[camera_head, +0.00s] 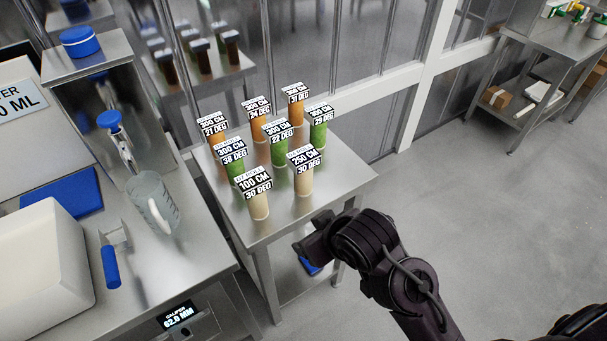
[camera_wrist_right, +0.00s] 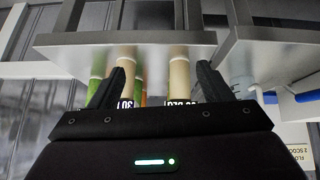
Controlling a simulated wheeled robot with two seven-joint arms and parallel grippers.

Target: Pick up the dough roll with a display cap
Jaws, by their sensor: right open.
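Several upright rolls with black-and-white display caps stand on a small steel table (camera_head: 262,228). Two are cream, the dough colour. The front cream roll (camera_head: 258,206) has a cap reading 100 CM, 30 DEG. The other cream roll (camera_head: 304,182) reads 250 CM, 30 DEG. My right gripper (camera_head: 303,243) is beside the table's front right edge, below and apart from both rolls in the head view. In the right wrist view my right gripper (camera_wrist_right: 161,78) is open and empty; the two cream rolls (camera_wrist_right: 179,75) appear beyond its fingers, their caps partly hidden. My left gripper is not in view.
Green rolls (camera_head: 318,134) and orange rolls (camera_head: 295,110) stand close behind the cream ones. A counter at left holds a clear jug (camera_head: 153,203), a blue-handled scraper (camera_head: 111,266) and a white tub (camera_head: 40,270). Open floor (camera_head: 480,220) lies to the right.

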